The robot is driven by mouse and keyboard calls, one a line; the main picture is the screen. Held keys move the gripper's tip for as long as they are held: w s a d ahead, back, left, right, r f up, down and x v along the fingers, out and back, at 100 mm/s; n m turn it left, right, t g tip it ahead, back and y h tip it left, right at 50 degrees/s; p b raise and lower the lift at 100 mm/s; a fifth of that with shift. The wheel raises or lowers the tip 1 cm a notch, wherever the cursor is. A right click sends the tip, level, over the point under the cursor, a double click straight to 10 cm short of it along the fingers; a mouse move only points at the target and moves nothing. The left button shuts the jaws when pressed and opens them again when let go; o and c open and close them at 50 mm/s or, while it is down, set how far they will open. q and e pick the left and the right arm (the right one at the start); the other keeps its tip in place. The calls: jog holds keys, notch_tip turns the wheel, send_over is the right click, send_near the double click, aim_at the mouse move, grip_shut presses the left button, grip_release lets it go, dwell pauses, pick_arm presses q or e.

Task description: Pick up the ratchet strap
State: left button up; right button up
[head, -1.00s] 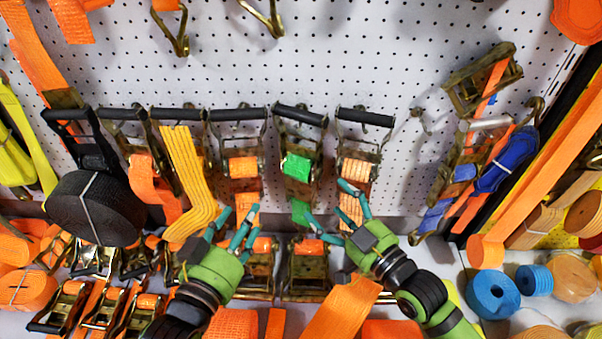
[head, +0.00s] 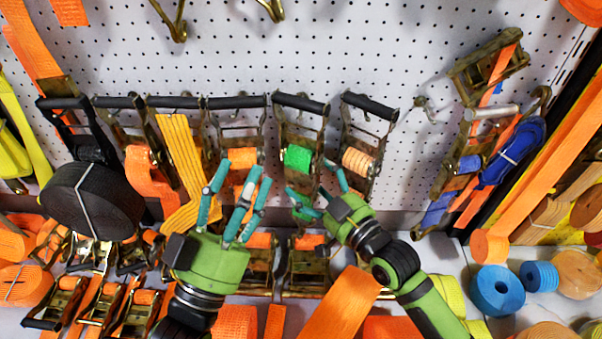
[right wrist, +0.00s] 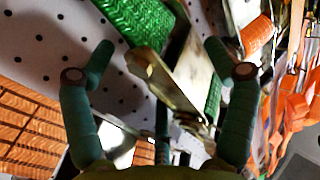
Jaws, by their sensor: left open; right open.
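Several ratchet straps hang in a row on the white pegboard. One holds green webbing (head: 297,157), and to its right one holds pale orange webbing (head: 358,161). My right gripper (head: 312,188) is open and empty, just below and in front of the green one. In the right wrist view, green webbing (right wrist: 140,20) and a metal ratchet part (right wrist: 172,80) show between and beyond the open fingers (right wrist: 160,55). Contact cannot be told. My left gripper (head: 236,182) is open, fingers upward, in front of the ratchet strap with orange webbing (head: 243,157), partly covering it.
More ratchets (head: 140,312) and orange rolls crowd the shelf below. A ratchet with blue webbing (head: 512,153) hangs at right. Bare pegboard (head: 330,60) lies above the row.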

grip_shut()
jog(key=shift+r, duration=0.3)
